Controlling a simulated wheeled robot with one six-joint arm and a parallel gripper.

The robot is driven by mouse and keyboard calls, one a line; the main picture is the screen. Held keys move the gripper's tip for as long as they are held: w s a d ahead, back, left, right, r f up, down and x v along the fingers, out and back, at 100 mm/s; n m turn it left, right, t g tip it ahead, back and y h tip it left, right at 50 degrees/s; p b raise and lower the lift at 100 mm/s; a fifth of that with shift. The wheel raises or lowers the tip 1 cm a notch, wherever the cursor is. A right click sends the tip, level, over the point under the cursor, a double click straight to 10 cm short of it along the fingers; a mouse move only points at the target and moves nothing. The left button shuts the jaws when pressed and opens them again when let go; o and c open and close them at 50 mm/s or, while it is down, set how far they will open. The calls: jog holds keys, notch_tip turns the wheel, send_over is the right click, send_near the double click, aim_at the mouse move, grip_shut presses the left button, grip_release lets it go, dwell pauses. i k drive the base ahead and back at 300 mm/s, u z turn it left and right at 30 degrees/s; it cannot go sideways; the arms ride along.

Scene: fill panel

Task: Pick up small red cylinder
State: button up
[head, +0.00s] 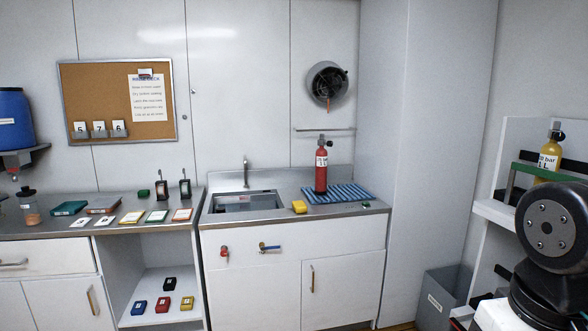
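A small red cylinder (321,175) with a black valve on top and a white label stands upright by the right side of the sink. Its base is at the left part of a blue striped mat (350,193) on the steel counter. Nothing touches it from above. My gripper is out of view. Only a dark round joint, which looks like part of my arm, shows at the lower right, well apart from the cylinder.
A hose reel (327,84) and a rail (325,130) are on the wall behind. A yellow cylinder (549,160) stands on the right shelf. A grey bin (446,290) stands below.

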aim_at(321, 159)
jog(key=u, duration=0.45)
jog(key=i, duration=1.55)
jog(key=z, duration=0.25)
jog(key=i, duration=1.2)
jog(key=z, duration=0.5)
